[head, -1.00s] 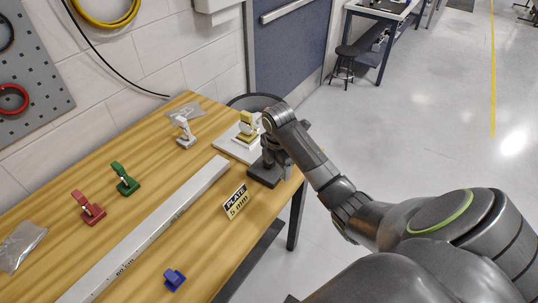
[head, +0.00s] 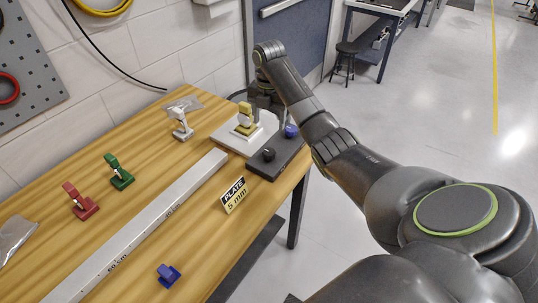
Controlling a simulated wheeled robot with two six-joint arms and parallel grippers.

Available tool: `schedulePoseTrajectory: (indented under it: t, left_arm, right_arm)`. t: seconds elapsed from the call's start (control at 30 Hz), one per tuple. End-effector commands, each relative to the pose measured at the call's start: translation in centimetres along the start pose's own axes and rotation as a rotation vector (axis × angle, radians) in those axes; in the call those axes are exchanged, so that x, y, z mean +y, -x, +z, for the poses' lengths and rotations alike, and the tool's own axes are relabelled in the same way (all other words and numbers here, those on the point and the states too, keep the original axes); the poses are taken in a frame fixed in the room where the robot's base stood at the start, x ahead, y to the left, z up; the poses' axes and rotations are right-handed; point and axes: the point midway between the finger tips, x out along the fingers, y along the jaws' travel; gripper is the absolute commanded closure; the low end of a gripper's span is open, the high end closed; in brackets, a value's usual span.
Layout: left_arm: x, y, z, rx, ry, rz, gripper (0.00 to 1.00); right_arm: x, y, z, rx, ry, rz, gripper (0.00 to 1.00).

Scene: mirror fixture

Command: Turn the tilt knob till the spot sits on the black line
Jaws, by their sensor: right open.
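A dark block (head: 275,166) stands at the table's far right corner with a black knob (head: 269,154) and a blue-violet knob (head: 290,131) on top. I cannot tell which one is the tilt knob. Beside it a white plate (head: 228,138) carries a yellow mount (head: 245,118). No light spot or black line can be made out. My right gripper (head: 264,108) points down above the far side of the plate and block, behind the yellow mount, apart from both knobs. It is open; its fingertips are partly hidden. My left gripper is out of view.
A long white rail (head: 140,225) marked in cm crosses the table. A "PLATE 5 mm" sign (head: 234,195) stands before the block. Red (head: 80,203), green (head: 119,172), blue (head: 168,276) and white (head: 182,125) holders stand around.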

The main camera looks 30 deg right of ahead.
Motion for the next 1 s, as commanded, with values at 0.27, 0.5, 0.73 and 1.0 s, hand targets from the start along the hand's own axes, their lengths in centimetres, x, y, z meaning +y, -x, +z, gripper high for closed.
schedulePoseTrajectory:
  t: [0.27, 0.5, 0.73, 1.0]
  left_arm:
    - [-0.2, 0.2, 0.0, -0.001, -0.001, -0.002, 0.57]
    - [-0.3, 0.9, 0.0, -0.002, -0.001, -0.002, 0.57]
    - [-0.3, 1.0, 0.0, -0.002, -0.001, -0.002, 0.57]
    - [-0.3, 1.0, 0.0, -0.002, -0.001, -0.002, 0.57]
  right_arm:
    - [-0.1, -5.3, -0.1, 0.005, -0.001, -0.003, 0.37]
    - [-0.1, -10.1, -0.1, 0.003, -0.001, -0.003, 0.37]
    - [0.0, -12.3, 0.0, 0.001, 0.0, -0.002, 0.37]
    - [0.0, -12.7, 0.0, -0.001, 0.0, 0.0, 0.37]
